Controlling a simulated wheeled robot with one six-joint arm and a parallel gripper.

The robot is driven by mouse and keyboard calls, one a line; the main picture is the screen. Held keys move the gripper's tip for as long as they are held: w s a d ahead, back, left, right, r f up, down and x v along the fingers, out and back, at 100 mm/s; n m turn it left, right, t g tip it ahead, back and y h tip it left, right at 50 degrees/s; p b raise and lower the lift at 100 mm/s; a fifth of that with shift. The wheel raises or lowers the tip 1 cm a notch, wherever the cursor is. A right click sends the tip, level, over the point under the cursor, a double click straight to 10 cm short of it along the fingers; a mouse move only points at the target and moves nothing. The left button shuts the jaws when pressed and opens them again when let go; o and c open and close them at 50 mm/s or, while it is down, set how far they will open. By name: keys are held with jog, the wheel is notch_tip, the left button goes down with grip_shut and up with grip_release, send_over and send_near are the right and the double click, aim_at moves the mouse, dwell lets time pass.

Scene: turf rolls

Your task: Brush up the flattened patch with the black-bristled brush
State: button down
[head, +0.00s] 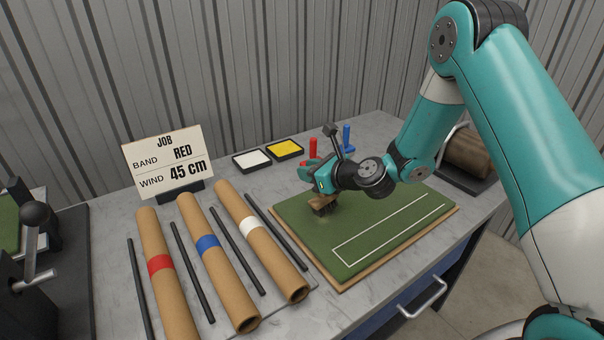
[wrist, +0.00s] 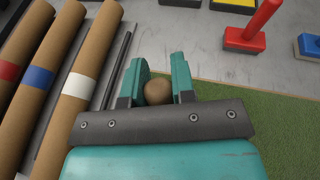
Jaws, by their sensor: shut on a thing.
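My gripper (wrist: 158,84) is shut on the brush (wrist: 158,92), whose rounded wooden end shows between the two teal fingers in the wrist view. In the head view the brush (head: 322,204) has a wooden body with dark bristles below. It is at the left part of the green turf mat (head: 370,225), bristles down at or just above the turf. A slightly paler spot of turf (head: 324,219) shows beside the bristles; the flattened patch is otherwise hard to make out. A white outlined rectangle is marked on the mat's front right part.
Cardboard tubes with red (head: 160,263), blue (head: 207,243) and white (head: 249,224) bands lie left of the mat, with dark rods between. A red-handled tool (head: 313,150) and a blue-handled one (head: 347,138) stand behind. White and yellow trays (head: 285,149) and a job sign (head: 167,160) are at the back.

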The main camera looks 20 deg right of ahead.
jog(key=shift+w+a+f+p, duration=0.1)
jog(key=shift+w+a+p, duration=0.4)
jog(key=shift+a+p, duration=0.45)
jog(key=shift+w+a+f+p, duration=0.1)
jog(key=shift+w+a+p, duration=0.5)
jog(key=shift+p, duration=0.5)
jog(key=shift+w+a+p, duration=0.35)
jog(key=shift+a+p, duration=0.6)
jog(key=shift+p, duration=0.1)
notch_tip(320, 180, up, 6)
jog(key=p, duration=0.5)
